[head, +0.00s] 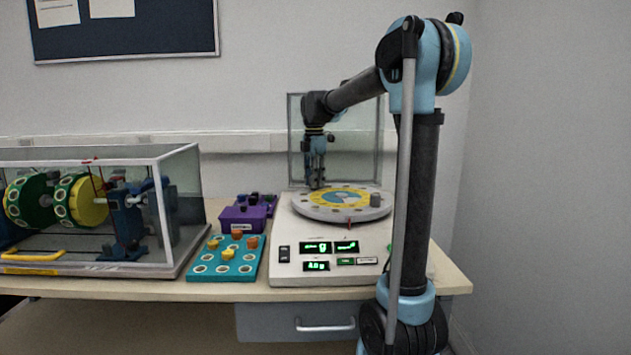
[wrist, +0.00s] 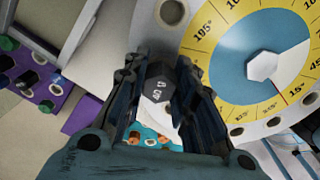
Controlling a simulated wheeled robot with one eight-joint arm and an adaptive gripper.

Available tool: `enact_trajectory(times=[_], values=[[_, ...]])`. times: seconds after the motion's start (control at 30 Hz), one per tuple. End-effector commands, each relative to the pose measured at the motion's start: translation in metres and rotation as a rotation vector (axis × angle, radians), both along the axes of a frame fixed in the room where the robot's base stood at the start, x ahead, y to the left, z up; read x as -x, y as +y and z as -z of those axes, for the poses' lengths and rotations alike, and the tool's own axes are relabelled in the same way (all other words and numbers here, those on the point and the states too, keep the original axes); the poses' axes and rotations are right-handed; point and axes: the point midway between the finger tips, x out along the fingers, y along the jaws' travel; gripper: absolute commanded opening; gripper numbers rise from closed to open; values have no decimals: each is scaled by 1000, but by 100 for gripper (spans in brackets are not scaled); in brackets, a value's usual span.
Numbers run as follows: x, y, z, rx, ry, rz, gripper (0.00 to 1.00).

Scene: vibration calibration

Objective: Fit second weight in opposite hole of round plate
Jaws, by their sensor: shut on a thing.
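The round plate (head: 306,212) lies on top of the white machine, with a yellow degree ring and a blue centre; its pale rim with holes also shows in the wrist view (wrist: 222,112). A grey weight (head: 376,200) stands at the plate's right rim. My gripper (head: 316,184) is over the plate's left rim, opposite that weight. In the wrist view my gripper is shut on a dark hexagonal weight (wrist: 157,84) with pale marking on top. The weight's lower end and the hole beneath it are hidden, so I cannot tell whether it is in the hole.
The white machine (head: 280,235) has lit green displays. A teal tray (head: 232,268) with orange and yellow weights and a purple box (head: 238,221) stand to its left. A clear-walled case (head: 183,215) with green and yellow drums is further left. A clear panel (head: 365,150) stands behind the plate.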

Motion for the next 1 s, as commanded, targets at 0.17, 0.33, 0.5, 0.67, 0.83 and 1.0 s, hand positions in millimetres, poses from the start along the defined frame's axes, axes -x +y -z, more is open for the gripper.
enact_trajectory(times=[0.17, 0.33, 0.5, 0.67, 0.83, 1.0], values=[[0, 0, 2, 0, 0, 0, 5], [0, 0, 4, 0, 0, 0, 5], [0, 0, 6, 0, 0, 0, 5], [0, 0, 7, 0, 0, 0, 5], [0, 0, 8, 0, 0, 0, 43], [0, 0, 8, 0, 0, 0, 48]])
